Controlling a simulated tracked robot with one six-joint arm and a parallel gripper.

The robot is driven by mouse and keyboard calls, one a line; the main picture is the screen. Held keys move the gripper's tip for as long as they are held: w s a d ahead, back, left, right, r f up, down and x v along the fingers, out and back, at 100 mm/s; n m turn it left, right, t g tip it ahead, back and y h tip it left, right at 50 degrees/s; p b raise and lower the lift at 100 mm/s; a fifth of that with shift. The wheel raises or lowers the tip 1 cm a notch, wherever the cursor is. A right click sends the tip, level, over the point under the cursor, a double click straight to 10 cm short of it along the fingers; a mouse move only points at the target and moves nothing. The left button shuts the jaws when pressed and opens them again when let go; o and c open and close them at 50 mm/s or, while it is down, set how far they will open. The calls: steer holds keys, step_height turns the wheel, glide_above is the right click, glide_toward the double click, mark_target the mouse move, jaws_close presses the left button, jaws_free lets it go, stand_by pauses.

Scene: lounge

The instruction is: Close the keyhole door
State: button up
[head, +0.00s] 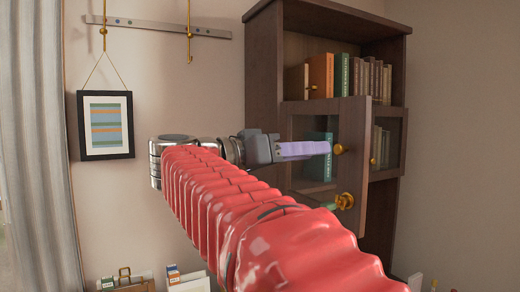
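The keyhole door (355,125) is a brown wooden frame with a glass pane on the bookcase. It appears to stand ajar, its free side swung out in front of the right-hand door. It has a round brass knob (340,149) and, lower down, a brass keyhole fitting (345,201) with a green piece beside it. My gripper (327,148) points right across the pane, with its lavender fingertips at the knob. I cannot tell whether they touch it. The fingers overlap in this view, so their opening is hidden. My red arm covers the door's lower left part.
The dark brown bookcase (262,70) holds books (368,78) on an open shelf. A second glass door (389,140) with a small brass knob is at right. A framed picture (106,124) and hook rail (160,26) are on the left wall. A curtain (35,150) hangs far left.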

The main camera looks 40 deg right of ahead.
mark_target(337, 149)
steer(key=shift+x, duration=3.4)
jaws_close()
steer(key=shift+s+d, duration=0.1)
steer(key=shift+d, duration=0.05)
